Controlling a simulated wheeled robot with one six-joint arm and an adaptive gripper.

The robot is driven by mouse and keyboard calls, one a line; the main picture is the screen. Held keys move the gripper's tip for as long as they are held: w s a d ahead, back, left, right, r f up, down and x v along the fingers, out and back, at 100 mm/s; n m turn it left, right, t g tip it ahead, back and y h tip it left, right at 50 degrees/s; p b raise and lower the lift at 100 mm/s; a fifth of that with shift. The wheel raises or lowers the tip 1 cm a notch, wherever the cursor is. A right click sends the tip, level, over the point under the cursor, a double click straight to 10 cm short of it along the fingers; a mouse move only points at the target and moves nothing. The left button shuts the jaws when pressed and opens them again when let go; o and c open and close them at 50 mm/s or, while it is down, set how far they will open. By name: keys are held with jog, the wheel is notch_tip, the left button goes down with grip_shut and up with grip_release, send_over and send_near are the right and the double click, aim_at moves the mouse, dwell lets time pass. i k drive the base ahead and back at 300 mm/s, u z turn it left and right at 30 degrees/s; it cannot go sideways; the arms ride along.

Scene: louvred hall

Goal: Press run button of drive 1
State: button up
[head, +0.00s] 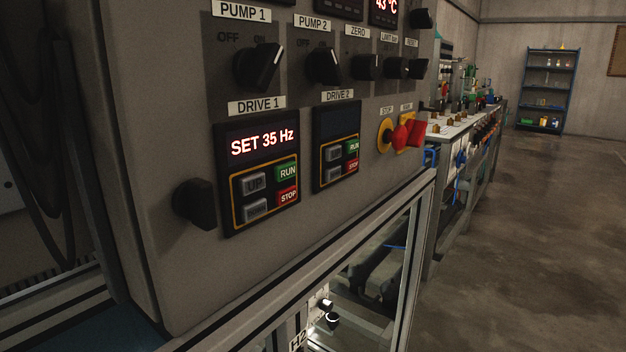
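The drive 1 panel (232,199) is on the front of a grey cabinet, under a label reading DRIVE 1. Its lit display (262,142) reads SET 35 Hz. The green run button (287,171) sits at the right of its keypad, above the red stop button (287,197). Grey keys, the upper one marked UP, are left of these. Nothing covers the run button. The drive 2 panel (337,122), with a dark display and its own green RUN and red STOP keys, is to the right. My gripper is not in view.
A black knob (194,204) sticks out left of drive 1. Rotary switches (257,67) are above, and red knobs on yellow bases (387,135) are to the right. A framed glass case (372,262) is below. A bench (456,128) stands beyond; the floor at right is clear.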

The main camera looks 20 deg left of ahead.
aim_at(284, 171)
jog(key=u, duration=0.35)
jog(key=k, duration=0.2)
jog(key=z, duration=0.65)
jog(key=i, duration=0.45)
jog(key=u, duration=2.15)
